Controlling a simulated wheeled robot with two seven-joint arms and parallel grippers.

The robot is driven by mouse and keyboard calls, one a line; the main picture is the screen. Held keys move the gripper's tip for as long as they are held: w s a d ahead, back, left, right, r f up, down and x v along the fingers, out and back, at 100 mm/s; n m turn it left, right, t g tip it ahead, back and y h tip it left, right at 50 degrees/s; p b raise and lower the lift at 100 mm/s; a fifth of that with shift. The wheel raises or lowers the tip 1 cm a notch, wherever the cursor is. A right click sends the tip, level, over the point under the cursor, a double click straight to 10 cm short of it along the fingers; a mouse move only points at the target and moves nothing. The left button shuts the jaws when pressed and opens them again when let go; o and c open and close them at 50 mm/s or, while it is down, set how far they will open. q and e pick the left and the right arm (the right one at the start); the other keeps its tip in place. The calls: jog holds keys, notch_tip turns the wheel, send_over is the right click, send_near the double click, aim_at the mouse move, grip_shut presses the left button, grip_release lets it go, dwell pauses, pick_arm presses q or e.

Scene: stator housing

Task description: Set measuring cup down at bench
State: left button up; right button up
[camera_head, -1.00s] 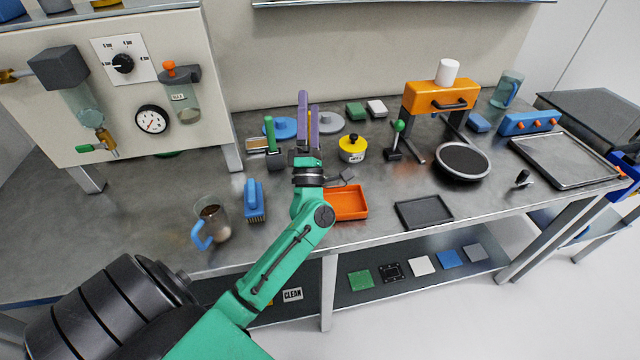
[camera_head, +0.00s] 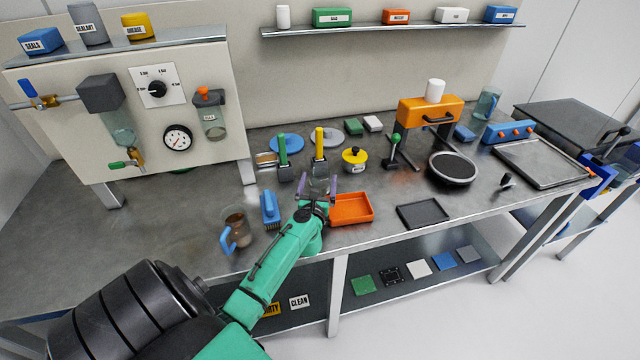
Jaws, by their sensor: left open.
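A clear cup with a blue handle and brown contents (camera_head: 235,229) stands upright on the bench (camera_head: 165,215), near its front edge at the left. A second clear cup with a blue handle (camera_head: 487,103) stands at the back right of the bench. I cannot tell which one is the measuring cup. My left gripper (camera_head: 318,188) is open, with its purple fingers apart and nothing seen between them. It is over the bench beside the orange tray, to the right of the near cup and apart from it. My right gripper is not in view.
A blue brush (camera_head: 269,210) stands between the near cup and my gripper. The orange tray (camera_head: 351,222) is just right of the gripper. Green-handled (camera_head: 283,152) and yellow-handled (camera_head: 319,146) tools stand behind it. The bench left of the near cup is clear.

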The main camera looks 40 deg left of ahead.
pick_arm(q)
jog(key=shift+f+x, duration=0.25)
jog(key=shift+x, duration=0.85)
jog(key=shift+s+d+r, duration=0.1)
jog(key=shift+d+r, duration=0.05)
jog(key=c, duration=1.4)
